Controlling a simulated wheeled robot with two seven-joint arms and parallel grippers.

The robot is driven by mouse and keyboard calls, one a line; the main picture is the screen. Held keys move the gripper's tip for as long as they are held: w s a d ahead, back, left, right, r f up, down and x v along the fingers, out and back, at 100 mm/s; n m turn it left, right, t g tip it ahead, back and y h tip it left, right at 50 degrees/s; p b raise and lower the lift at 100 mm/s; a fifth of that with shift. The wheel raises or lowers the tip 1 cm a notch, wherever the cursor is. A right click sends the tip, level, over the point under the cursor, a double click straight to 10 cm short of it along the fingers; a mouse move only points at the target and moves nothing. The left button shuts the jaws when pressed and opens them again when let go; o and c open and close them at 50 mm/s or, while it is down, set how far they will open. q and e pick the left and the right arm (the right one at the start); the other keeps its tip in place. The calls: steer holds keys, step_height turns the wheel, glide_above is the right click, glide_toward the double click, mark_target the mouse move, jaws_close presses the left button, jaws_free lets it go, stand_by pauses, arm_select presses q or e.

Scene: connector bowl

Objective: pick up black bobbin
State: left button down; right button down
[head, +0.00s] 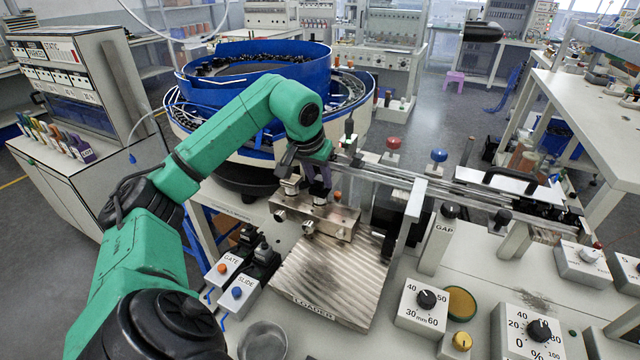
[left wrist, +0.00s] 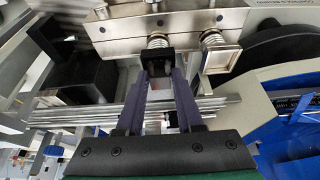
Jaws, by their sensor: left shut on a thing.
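My left gripper (head: 319,190) reaches down over the metal block (head: 325,217) at the back edge of the ribbed plate. In the left wrist view its two purple fingers (left wrist: 162,76) are shut on a small black piece (left wrist: 157,60), which I take for the black bobbin. The piece sits in front of a spring on the metal block; whether it touches the block I cannot tell. My right gripper is in neither view.
A blue bowl feeder (head: 255,70) stands behind my left arm. The ribbed loader plate (head: 325,280) is bare. A metal rail (head: 440,188) runs right from the block. GATE and SLIDE boxes (head: 237,292) stand left of the plate; dial boxes (head: 424,305) stand right. A round cup (head: 262,342) is in front.

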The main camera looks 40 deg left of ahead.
arm_select(q)
step_height(320, 180, up, 17)
steer(key=p, duration=0.7)
step_height(320, 180, up, 11)
steer(key=p, duration=0.7)
glide_above(320, 179)
